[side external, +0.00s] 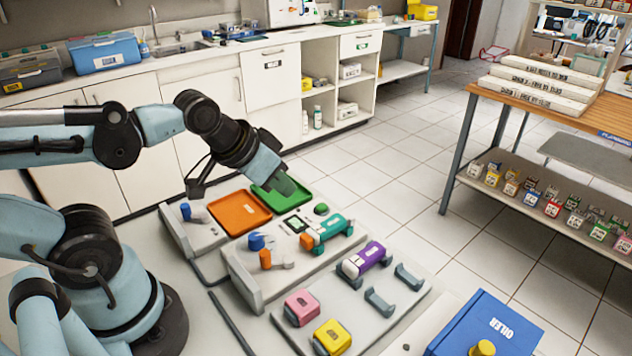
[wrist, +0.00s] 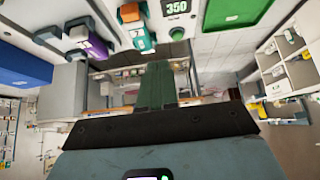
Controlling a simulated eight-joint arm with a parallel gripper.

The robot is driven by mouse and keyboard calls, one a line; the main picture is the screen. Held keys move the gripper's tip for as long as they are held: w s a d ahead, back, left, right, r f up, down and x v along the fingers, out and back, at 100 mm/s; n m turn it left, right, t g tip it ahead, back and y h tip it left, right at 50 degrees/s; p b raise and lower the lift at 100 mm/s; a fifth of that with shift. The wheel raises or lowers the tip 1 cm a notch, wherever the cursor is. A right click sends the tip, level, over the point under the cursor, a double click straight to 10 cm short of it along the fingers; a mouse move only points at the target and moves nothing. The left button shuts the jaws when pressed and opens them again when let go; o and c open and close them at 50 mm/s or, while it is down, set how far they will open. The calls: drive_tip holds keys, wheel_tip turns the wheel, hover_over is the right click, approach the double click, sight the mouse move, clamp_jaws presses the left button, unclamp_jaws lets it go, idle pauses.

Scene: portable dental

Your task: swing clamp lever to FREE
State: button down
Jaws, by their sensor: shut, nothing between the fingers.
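A small orange upright lever (side external: 265,260) stands on the middle grey unit, just in front of a blue knob (side external: 256,241). I cannot read a FREE mark, and I cannot tell for sure that this is the clamp lever. A teal handpiece (side external: 332,228) with an orange end (side external: 306,241) lies to its right; the teal piece also shows in the wrist view (wrist: 143,38). My gripper (side external: 285,187) is shut and empty, over the green tray behind the middle unit, apart from the lever. Its green fingers are together in the wrist view (wrist: 157,85).
An orange tray (side external: 240,213) and a green tray (side external: 268,199) lie at the back. A display (side external: 297,225) and green button (side external: 321,208) sit near the teal piece. Purple (side external: 368,257), pink (side external: 303,306) and yellow (side external: 332,337) pieces and a blue OILER box (side external: 490,325) stand in front.

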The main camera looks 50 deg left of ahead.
sight(264, 252)
drive_tip(key=c, duration=1.8)
unclamp_jaws()
drive_tip(key=shift+o, duration=2.5)
drive_tip(key=shift+s+d+m+g, duration=0.25)
drive_tip(key=shift+s+m+g, duration=0.05)
drive_tip(key=shift+m+g, duration=0.35)
drive_tip(key=o, duration=0.3)
drive_tip(key=s+m+g, duration=0.1)
drive_tip(key=m, duration=0.1)
drive_tip(key=s+d+m+g, duration=0.1)
drive_tip(key=s+m+g, duration=0.1)
drive_tip(key=s+r+m+g, duration=0.1)
drive_tip(key=m+g, duration=0.1)
drive_tip(key=m, duration=0.1)
drive_tip(key=shift+s+d+r, duration=0.1)
drive_tip(key=shift+s+d, duration=0.05)
drive_tip(key=shift+d, duration=0.1)
drive_tip(key=shift+m+g, duration=0.45)
drive_tip(key=shift+m, duration=0.1)
drive_tip(key=shift+s+d+f, duration=0.1)
drive_tip(key=shift+s+f, duration=0.05)
drive_tip(key=shift+f, duration=1.8)
drive_tip(key=shift+s+a+f, duration=0.1)
drive_tip(key=shift+s+f, duration=0.05)
drive_tip(key=shift+f, duration=1.75)
drive_tip(key=shift+s+d+f, duration=0.1)
drive_tip(key=shift+s+f, duration=0.05)
drive_tip(key=shift+f, duration=1.8)
drive_tip(key=shift+c, duration=0.3)
clamp_jaws()
